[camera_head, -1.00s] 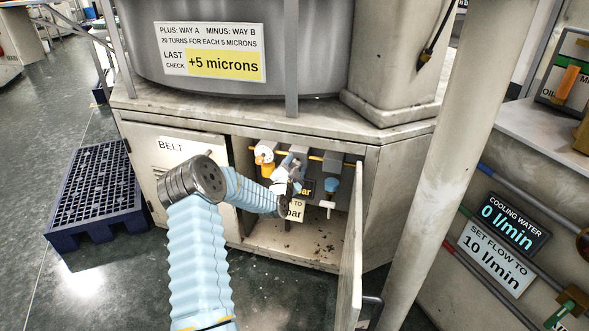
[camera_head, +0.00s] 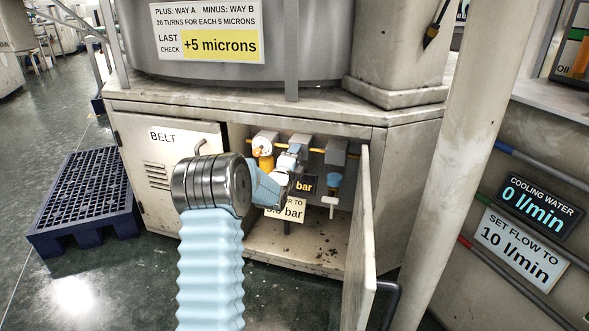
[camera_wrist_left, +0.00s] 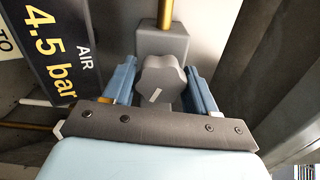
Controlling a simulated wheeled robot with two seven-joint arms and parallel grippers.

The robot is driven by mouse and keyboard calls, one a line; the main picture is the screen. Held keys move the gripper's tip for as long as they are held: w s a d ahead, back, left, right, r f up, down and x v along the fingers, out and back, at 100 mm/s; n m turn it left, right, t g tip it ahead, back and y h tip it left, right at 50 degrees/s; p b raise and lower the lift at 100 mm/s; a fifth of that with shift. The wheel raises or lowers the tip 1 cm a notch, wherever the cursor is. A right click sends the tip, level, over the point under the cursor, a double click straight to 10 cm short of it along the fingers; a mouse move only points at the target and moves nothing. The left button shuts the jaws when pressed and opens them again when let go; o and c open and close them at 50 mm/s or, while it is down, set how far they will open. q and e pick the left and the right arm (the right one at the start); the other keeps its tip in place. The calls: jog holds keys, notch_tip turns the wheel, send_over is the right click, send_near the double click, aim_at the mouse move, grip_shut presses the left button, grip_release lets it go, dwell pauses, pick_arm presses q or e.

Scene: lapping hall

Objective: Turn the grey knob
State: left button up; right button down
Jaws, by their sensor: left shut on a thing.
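The grey knob (camera_wrist_left: 160,80) is lobed with a white mark, and sits on a grey valve body (camera_wrist_left: 160,42) with a brass pipe above it. In the left wrist view the blue fingers of my left gripper (camera_wrist_left: 160,88) stand on either side of the knob, shut on it. In the head view my left gripper (camera_head: 287,160) reaches into the open cabinet and hides the knob. A dark display (camera_wrist_left: 62,45) beside the knob reads AIR 4.5 bar. A setpoint sign (camera_head: 290,210) below is partly covered by my arm. My right gripper is not in view.
The open cabinet door (camera_head: 358,240) stands right of my arm. A yellow-bodied unit with a round gauge (camera_head: 262,146) is left of the knob, and a blue unit with a white handle (camera_head: 333,188) is right. A beige post (camera_head: 465,150) stands further right.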

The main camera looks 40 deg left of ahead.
pick_arm(q)
jog(key=shift+w+d+f+m+b, duration=0.15)
jog(key=shift+m+b, duration=0.15)
jog(key=shift+m, duration=0.2)
jog(key=shift+s+d+f+m+b, duration=0.1)
jog(key=shift+m+b, duration=0.15)
jog(key=shift+m, duration=0.25)
jog(key=m, duration=0.2)
jog(key=shift+r+m+b, duration=0.1)
jog(key=shift+m+b, duration=0.2)
jog(key=shift+b, duration=0.05)
jog(key=m, duration=0.3)
jog(key=shift+m, duration=0.4)
jog(key=shift+a+m, duration=0.15)
jog(key=shift+m, duration=2.15)
jog(key=o, duration=1)
jog(key=shift+a, duration=0.1)
